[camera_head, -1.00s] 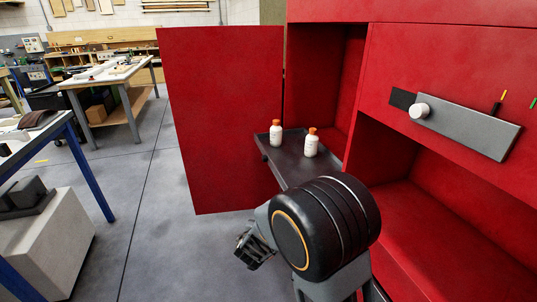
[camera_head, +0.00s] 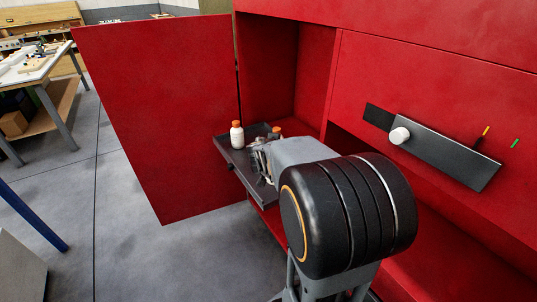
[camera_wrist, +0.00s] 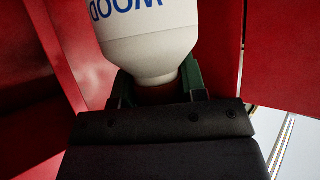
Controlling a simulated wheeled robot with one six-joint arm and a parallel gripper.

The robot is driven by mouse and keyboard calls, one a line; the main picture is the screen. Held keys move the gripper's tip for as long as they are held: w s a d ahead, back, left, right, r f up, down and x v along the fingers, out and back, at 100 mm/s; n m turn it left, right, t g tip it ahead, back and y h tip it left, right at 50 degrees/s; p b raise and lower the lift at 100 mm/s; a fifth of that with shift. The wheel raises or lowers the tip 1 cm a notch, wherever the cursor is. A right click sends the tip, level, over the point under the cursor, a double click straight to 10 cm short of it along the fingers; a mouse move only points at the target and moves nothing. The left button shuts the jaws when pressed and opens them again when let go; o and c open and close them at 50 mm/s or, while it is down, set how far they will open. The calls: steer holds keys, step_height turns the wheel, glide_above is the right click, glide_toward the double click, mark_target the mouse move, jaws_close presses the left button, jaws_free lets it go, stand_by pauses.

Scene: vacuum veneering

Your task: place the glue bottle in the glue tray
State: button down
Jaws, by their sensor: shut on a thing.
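The wrist view shows a white glue bottle (camera_wrist: 150,40) with blue letters upside down in the picture. My gripper (camera_wrist: 157,92) is shut around its neck and cap end. In the head view my gripper (camera_head: 262,160) is at the dark tray (camera_head: 233,157), seen from behind. One white bottle with an orange cap (camera_head: 237,135) stands upright at the tray's left. A second orange cap (camera_head: 277,130) shows just above my gripper, its body hidden. I cannot tell whether this cap belongs to the held bottle.
The tray juts from an open red cabinet (camera_head: 380,60). Its red door (camera_head: 160,110) stands open to the left. A grey control panel with a white knob (camera_head: 399,136) is on the right. A workbench (camera_head: 40,65) stands far left, with open floor between.

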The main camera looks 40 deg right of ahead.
steer(key=w+d+f, duration=0.4)
steer(key=w+f, duration=0.5)
steer(key=f, duration=0.2)
steer(key=shift+w+d+f+p, duration=0.2)
steer(key=shift+d+p, duration=0.1)
steer(key=shift+p, duration=0.1)
steer(key=shift+f+b, duration=0.15)
steer(key=shift+b, duration=0.2)
steer(key=c, duration=0.7)
jaws_free()
steer(key=shift+s, duration=0.1)
